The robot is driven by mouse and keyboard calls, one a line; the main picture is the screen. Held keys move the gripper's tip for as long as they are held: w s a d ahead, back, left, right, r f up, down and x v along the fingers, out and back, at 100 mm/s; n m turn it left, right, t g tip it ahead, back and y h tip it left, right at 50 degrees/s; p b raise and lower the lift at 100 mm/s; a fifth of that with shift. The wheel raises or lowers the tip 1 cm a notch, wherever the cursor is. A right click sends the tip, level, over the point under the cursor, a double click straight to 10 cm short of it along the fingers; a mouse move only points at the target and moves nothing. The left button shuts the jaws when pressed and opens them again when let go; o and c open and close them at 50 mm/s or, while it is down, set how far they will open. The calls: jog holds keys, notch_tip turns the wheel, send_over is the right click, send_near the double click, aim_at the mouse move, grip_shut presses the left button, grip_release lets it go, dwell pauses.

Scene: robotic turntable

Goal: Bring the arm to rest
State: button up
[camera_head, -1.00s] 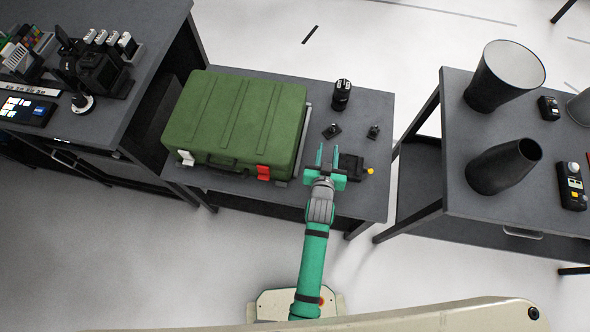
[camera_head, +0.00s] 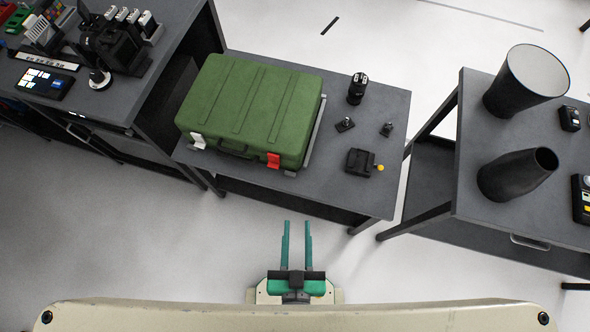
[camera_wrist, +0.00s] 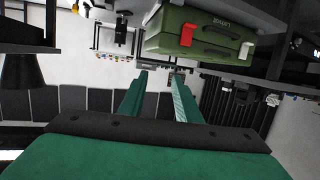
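My gripper (camera_head: 297,240) is drawn in close to my body, over the floor in front of the middle table. Its two teal fingers are parallel with a gap between them, and nothing shows in the gap. The wrist view also shows the empty fingers of my gripper (camera_wrist: 156,95) apart, with the room appearing upside down. A green case (camera_head: 250,108) with one white and one red latch lies closed on the middle table (camera_head: 330,195), ahead of the gripper and clear of it. The case also shows in the wrist view (camera_wrist: 200,35).
On the middle table's right side are a black cylinder (camera_head: 357,88), two small black parts and a black box with a yellow knob (camera_head: 362,162). A table of devices (camera_head: 150,95) stands left; one with dark vessels (camera_head: 515,175) stands right. Floor before the tables is clear.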

jog(key=shift+s+a+r, duration=0.15)
jog(key=shift+s+r, duration=0.2)
jog(key=shift+r, duration=0.2)
jog(key=shift+s+a+r, duration=0.15)
jog(key=shift+s+r, duration=0.2)
jog(key=shift+r, duration=0.15)
